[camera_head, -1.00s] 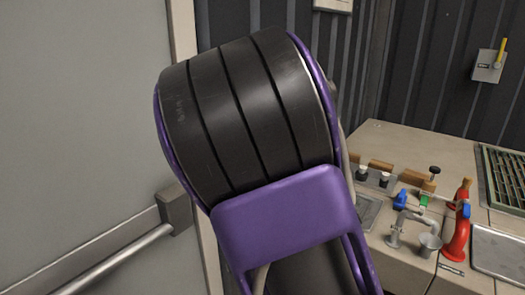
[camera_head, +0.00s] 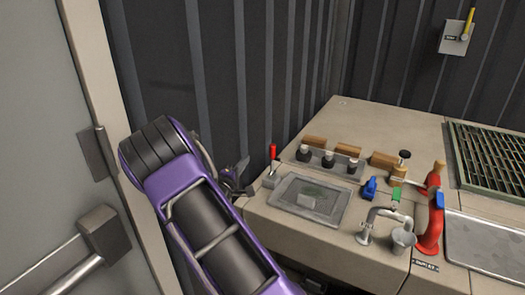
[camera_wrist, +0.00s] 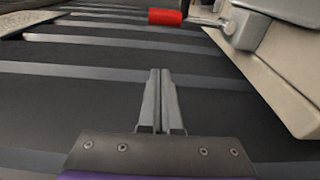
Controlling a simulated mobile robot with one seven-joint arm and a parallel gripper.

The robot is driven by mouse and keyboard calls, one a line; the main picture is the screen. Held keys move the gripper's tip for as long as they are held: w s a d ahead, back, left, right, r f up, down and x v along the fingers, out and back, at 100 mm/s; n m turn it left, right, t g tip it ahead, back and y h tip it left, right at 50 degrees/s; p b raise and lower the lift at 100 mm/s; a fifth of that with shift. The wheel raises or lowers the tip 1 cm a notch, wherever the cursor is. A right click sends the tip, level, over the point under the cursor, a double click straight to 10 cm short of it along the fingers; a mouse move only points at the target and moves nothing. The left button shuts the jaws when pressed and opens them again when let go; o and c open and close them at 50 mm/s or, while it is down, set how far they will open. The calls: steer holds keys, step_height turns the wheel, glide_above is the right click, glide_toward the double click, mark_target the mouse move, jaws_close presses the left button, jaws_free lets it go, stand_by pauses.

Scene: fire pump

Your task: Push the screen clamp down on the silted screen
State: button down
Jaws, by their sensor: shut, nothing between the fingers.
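The screen clamp (camera_head: 272,160) has an upright red handle and stands at the left end of the worktop in the head view. Its red grip (camera_wrist: 165,16) shows at the top of the wrist view, beyond my fingertips.
The corrugated wall (camera_head: 225,70) is close behind my gripper; a door (camera_head: 45,130) is at left.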

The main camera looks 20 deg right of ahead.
steer(key=w+d, duration=0.3)
steer(key=d, duration=0.5)
steer(key=shift+w+d, duration=0.3)
steer(key=shift+d, duration=0.05)
steer(key=shift+d, duration=0.1)
stand_by(0.5)
steer(key=shift+s+d+m, duration=0.15)
steer(key=shift+s+m, duration=0.1)
steer(key=shift+m, duration=0.15)
